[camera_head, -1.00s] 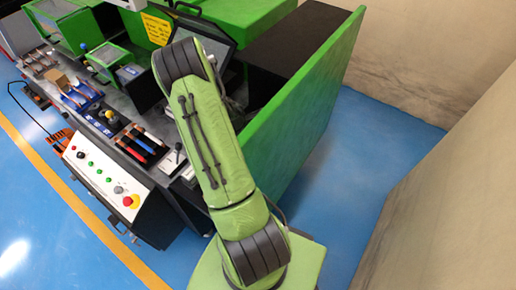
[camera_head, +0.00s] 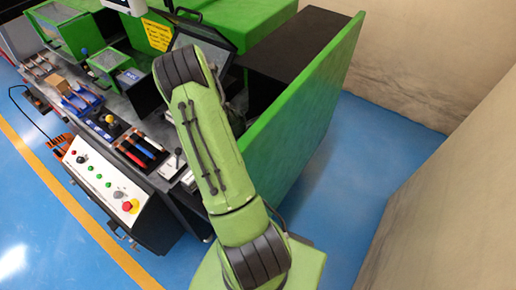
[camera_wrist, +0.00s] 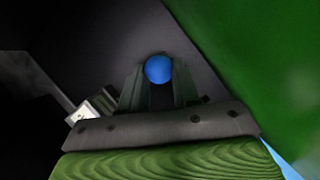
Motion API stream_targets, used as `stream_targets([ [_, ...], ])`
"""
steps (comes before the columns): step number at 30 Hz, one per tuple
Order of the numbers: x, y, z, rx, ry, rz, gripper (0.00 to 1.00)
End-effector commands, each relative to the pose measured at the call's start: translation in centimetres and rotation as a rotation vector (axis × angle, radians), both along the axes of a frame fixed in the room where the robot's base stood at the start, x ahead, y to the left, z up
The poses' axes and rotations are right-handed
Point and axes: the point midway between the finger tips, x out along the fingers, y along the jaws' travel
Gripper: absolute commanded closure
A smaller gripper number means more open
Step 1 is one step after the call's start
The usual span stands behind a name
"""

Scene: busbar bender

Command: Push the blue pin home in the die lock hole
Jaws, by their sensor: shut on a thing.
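My gripper (camera_wrist: 159,88) shows in the wrist view, its two dark fingers shut on the blue pin. Only the round blue end of the pin (camera_wrist: 158,69) shows, between the fingertips. The die lock hole cannot be made out, and I cannot tell how far the pin sits in anything. A dark grey surface lies beyond the pin. In the head view my gripper is hidden behind my green arm, which reaches toward the bender.
A green panel (camera_head: 305,120) stands right of my arm; green also fills the right of the wrist view. A control box (camera_head: 105,185) with buttons, a tilted screen (camera_head: 205,45) and a tool tray (camera_head: 140,150) are to the left. Blue floor (camera_head: 385,130) is clear at right.

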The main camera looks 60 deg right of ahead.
Motion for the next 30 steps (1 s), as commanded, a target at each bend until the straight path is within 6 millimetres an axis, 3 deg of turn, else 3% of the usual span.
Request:
stream_targets([
  [30,0.0,0.0,3.5,0.0,0.0,0.0,1.0],
])
